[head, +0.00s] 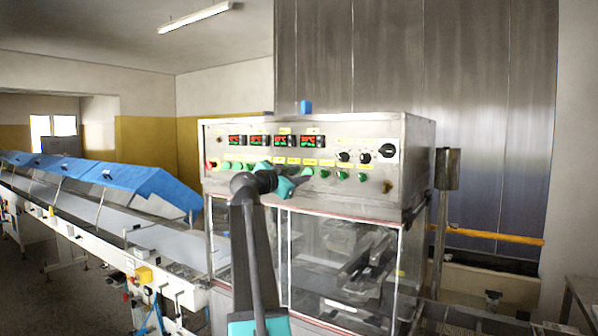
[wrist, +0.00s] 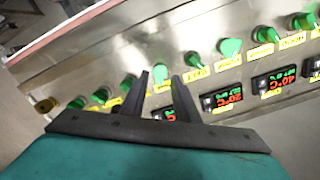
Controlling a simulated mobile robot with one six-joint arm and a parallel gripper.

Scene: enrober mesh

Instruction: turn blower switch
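The control panel (head: 222,150) is a steel box front with a row of green switches (head: 343,175), digital displays and yellow labels. I cannot read which label marks the blower switch. My gripper (head: 303,180) is in front of the lower switch row, its teal body hiding part of that row. In the wrist view my gripper (wrist: 160,76) is open, with its two dark fingers apart. A green switch (wrist: 159,72) shows between the fingertips; I cannot tell whether they touch it. Another green switch (wrist: 230,47) stands to the right, its handle turned differently.
Black knobs (head: 387,151) sit at the panel's right end. Clear guard panels (head: 340,255) lie below it. A conveyor with blue covers (head: 150,190) runs along the left. A steel post (head: 447,170) stands at the right.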

